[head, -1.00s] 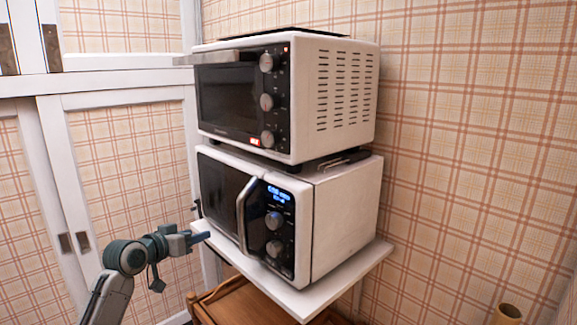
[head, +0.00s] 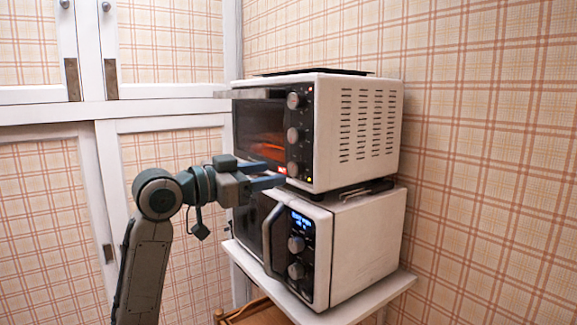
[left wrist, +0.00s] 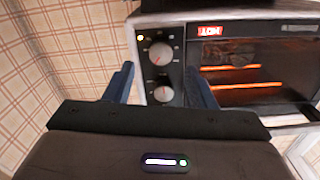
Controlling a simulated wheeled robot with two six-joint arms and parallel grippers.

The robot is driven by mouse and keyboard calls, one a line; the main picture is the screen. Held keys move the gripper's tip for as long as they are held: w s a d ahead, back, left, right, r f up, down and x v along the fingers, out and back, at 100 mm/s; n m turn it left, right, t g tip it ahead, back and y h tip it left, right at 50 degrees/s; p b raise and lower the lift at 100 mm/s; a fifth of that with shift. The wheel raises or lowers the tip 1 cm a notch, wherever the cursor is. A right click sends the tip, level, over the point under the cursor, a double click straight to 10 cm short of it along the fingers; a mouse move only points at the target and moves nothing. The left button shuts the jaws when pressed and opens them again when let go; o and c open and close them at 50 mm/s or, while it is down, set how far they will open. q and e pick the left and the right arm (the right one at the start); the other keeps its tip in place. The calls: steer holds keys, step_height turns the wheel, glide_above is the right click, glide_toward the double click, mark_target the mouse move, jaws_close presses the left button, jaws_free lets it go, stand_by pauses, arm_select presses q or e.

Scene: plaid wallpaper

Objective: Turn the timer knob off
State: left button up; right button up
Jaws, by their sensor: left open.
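A white toaster oven (head: 361,135) with a dark glass door stands on top of a microwave. Its black panel carries three knobs: top (head: 295,100), middle (head: 293,135) and bottom (head: 292,169). The labels are too small to show which is the timer. The oven interior glows orange, and small lights show on the panel. My left gripper (head: 276,172) is open and empty in front of the lower panel. In the left wrist view the picture is turned over: the bottom knob (left wrist: 160,53) and middle knob (left wrist: 163,93) appear between the open fingers, contact not visible. My right gripper is not in view.
The white microwave (head: 362,245) below has a protruding handle (head: 271,240) and two knobs. It stands on a white shelf (head: 385,295). White-framed cabinet doors (head: 170,155) are behind my left arm. The plaid wall (head: 490,180) is close on the right.

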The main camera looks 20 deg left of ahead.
mark_target(292, 169)
arm_select(q)
steer(key=p+x, duration=0.1)
steer(key=x, duration=0.3)
steer(key=shift+w+d, duration=0.2)
steer(key=shift+w, duration=0.15)
steer(key=shift+w+d, duration=0.4)
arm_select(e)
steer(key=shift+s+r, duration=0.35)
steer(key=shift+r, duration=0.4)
arm_select(q)
steer(key=c, duration=1)
steer(key=shift+o, duration=0.2)
steer(key=shift+r+n+p, duration=0.15)
steer(key=shift+n+p, duration=1.15)
steer(key=shift+p, duration=0.25)
steer(key=n+p, duration=0.3)
steer(key=shift+n+p, duration=0.6)
steer(key=shift+n, duration=0.1)
steer(key=shift+n+p, duration=0.6)
steer(key=shift+n, duration=0.2)
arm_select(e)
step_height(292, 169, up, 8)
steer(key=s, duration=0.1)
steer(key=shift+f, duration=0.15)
